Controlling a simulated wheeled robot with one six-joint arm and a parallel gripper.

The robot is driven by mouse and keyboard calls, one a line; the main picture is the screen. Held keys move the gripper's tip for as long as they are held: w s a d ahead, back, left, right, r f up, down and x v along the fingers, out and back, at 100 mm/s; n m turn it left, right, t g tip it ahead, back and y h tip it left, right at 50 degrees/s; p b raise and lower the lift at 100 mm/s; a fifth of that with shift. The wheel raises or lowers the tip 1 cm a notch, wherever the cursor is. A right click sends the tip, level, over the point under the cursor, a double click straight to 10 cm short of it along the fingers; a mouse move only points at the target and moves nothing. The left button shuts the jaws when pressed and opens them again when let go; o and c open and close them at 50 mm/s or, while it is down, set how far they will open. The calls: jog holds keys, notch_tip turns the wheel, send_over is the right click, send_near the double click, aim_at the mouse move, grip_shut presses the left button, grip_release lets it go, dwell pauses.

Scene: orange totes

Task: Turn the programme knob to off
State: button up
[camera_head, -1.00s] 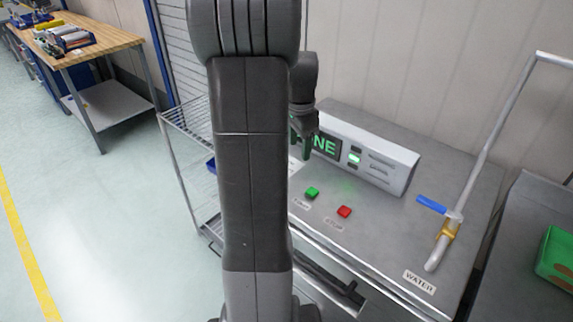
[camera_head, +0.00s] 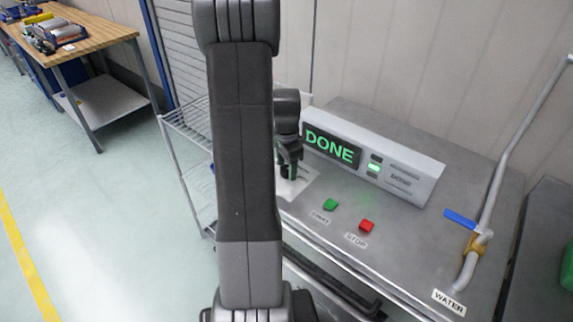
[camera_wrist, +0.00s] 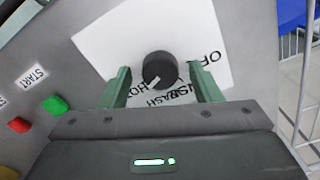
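The programme knob (camera_wrist: 160,69) is a round black dial with a pale pointer mark on a white label plate (camera_wrist: 105,42). The plate reads OFF at upper right, WASH below and HOT at lower left; another word is partly hidden. The pointer faces lower left in the wrist view, away from OFF, towards the WASH and HOT side. My gripper (camera_wrist: 159,76) is open, with one green finger to each side of the knob and visible gaps between. In the head view my gripper (camera_head: 290,165) is over the label plate (camera_head: 297,185), and the knob is hidden.
A green START button (camera_head: 330,204) and a red STOP button (camera_head: 367,226) are right of the plate. Behind stands a panel with a display (camera_head: 331,146) reading DONE. A blue-handled water valve (camera_head: 461,218) is at right. A wire rack (camera_head: 185,150) stands at left.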

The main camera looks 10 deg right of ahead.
jog(key=c, duration=0.9)
jog(key=shift+n, duration=0.3)
jog(key=n+b, duration=0.2)
jog(key=n, duration=0.3)
jog(key=n+b, duration=0.1)
jog(key=n, duration=0.5)
jog(key=shift+n+b, duration=0.3)
jog(key=shift+n, duration=0.1)
jog(key=n+b, duration=0.1)
jog(key=n, duration=0.9)
jog(key=shift+n, duration=2.2)
